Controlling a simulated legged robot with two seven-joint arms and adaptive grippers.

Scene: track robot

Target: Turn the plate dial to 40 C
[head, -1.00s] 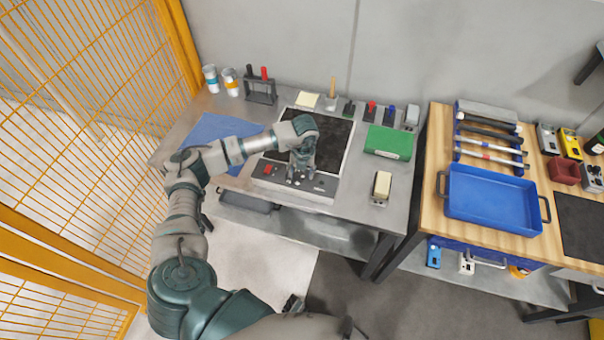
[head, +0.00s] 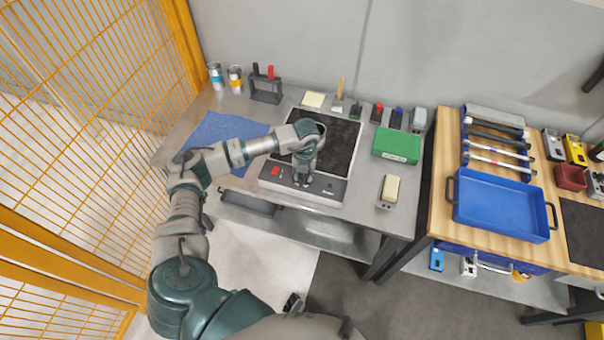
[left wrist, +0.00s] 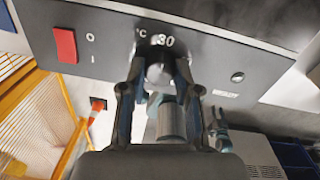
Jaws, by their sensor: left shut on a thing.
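The hot plate (head: 345,145) has a black top and a grey front panel with a red switch (head: 276,171). In the left wrist view the panel shows the red switch (left wrist: 65,45), "°C" and the number 30 above the dial (left wrist: 158,72). The round grey dial sits between the two fingers of my left gripper (left wrist: 155,85), which is shut on it. In the head view my left gripper (head: 303,183) points down at the panel, and the dial is hidden behind its fingers. My right gripper does not show.
A blue mat (head: 222,135) lies left of the plate. A green box (head: 397,145) and a cream-topped block (head: 390,189) lie to its right. A rack (head: 265,88) and cans stand at the back. A blue tray (head: 500,205) is on the wooden bench.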

